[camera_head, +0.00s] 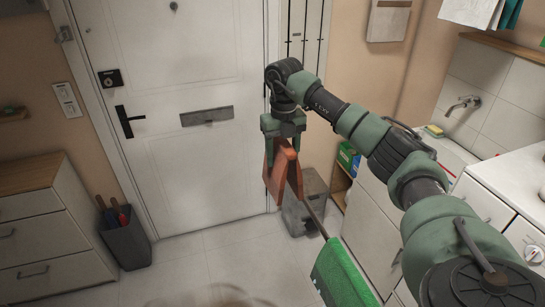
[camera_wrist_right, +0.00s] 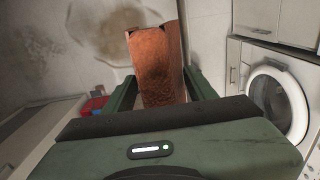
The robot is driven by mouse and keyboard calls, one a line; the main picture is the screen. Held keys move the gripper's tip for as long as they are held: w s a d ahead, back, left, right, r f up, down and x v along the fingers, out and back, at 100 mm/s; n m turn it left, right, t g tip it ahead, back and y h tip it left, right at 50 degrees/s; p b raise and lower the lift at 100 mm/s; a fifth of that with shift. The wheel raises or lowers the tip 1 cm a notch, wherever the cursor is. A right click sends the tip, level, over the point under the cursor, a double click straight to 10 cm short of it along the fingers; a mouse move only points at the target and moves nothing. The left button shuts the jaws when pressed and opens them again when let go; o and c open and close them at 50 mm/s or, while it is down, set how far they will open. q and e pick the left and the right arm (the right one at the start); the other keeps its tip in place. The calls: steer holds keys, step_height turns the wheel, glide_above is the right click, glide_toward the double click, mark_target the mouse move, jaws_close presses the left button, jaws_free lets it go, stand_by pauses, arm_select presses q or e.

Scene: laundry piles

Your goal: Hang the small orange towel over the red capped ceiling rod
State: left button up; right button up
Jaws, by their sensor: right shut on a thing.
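My right arm reaches in from the right in the head view. My right gripper (camera_head: 283,127) points down and is shut on the small orange towel (camera_head: 287,175). The towel hangs folded below the fingers, in mid-air in front of the white door. In the right wrist view the towel (camera_wrist_right: 158,68) stands out between the two green fingers. The red capped ceiling rod cannot be made out in either view. My left gripper is not in view.
White and teal cloths (camera_head: 478,12) hang at the top right, their support out of frame. A grey bin (camera_head: 303,207) and a green object with a dark handle (camera_head: 342,274) are below the towel. A drawer cabinet (camera_head: 50,235) stands left. A washing machine (camera_wrist_right: 277,96) shows in the wrist view.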

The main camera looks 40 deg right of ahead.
steer(key=s+d, duration=0.2)
steer(key=d, duration=0.4)
steer(key=f+b, duration=0.2)
steer(key=f, duration=0.3)
steer(key=f+b, duration=0.3)
steer(key=f, duration=0.3)
steer(key=f+b, duration=0.3)
steer(key=f, duration=0.2)
steer(key=shift+w+a+f, duration=0.2)
steer(key=shift+a+f, duration=0.1)
steer(key=shift+a, duration=0.05)
steer(key=o, duration=1.6)
step_height(320, 180, up, 7)
steer(key=b, duration=0.3)
steer(key=shift+r, duration=0.45)
